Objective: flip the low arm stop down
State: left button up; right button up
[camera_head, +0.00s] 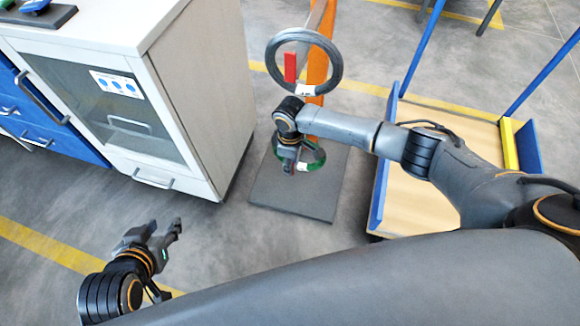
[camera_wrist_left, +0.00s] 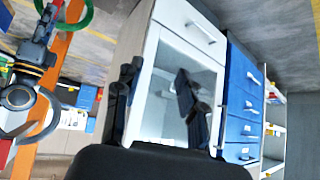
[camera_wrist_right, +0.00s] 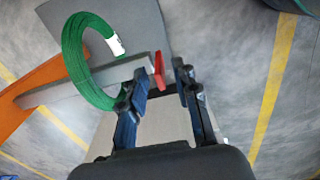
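The orange post (camera_head: 320,60) carries a high and a low grey arm. In the right wrist view the low arm (camera_wrist_right: 75,82) passes through a green coil (camera_wrist_right: 84,62) with a white tag. A small red stop (camera_wrist_right: 158,70) is at that arm's tip; I cannot tell its exact angle. My right gripper (camera_wrist_right: 162,84) is open around the tip area, with the stop close to its left finger. In the head view my right gripper (camera_head: 289,160) partly hides the low arm, beside the green coil (camera_head: 314,158). My left gripper (camera_head: 164,228) is open and empty over the floor.
The high arm bears a dark coil (camera_head: 273,72) and an upright red stop (camera_head: 290,67). The grey base plate (camera_head: 295,195) lies below. A white cabinet (camera_head: 205,90) stands left, a blue-edged wooden cart (camera_head: 415,210) right. Floor between my left gripper and the plate is clear.

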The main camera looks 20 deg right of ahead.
jog(key=shift+f+b, duration=0.3)
jog(key=shift+f, duration=0.75)
pick_arm(q)
jog(key=w+r+t, duration=0.1)
jog(key=w+d+r+t, duration=0.1)
jog(key=w, duration=0.1)
jog(key=shift+w+d+r+t+h, duration=0.2)
jog(key=shift+r+t+h, duration=0.1)
jog(key=shift+r+h, duration=0.1)
pick_arm(e)
grip_shut()
